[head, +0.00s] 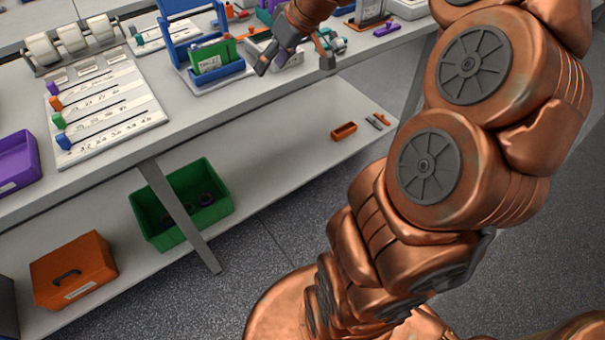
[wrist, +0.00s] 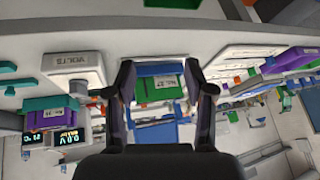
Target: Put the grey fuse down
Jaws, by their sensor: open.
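The blue holder (head: 182,45) with its green block (head: 212,60) stands close left of my gripper. A slider board (head: 105,110) lies further left. The lower shelf (head: 270,150) has bare room between a green bin (head: 165,232) and the orange tray (head: 344,131).

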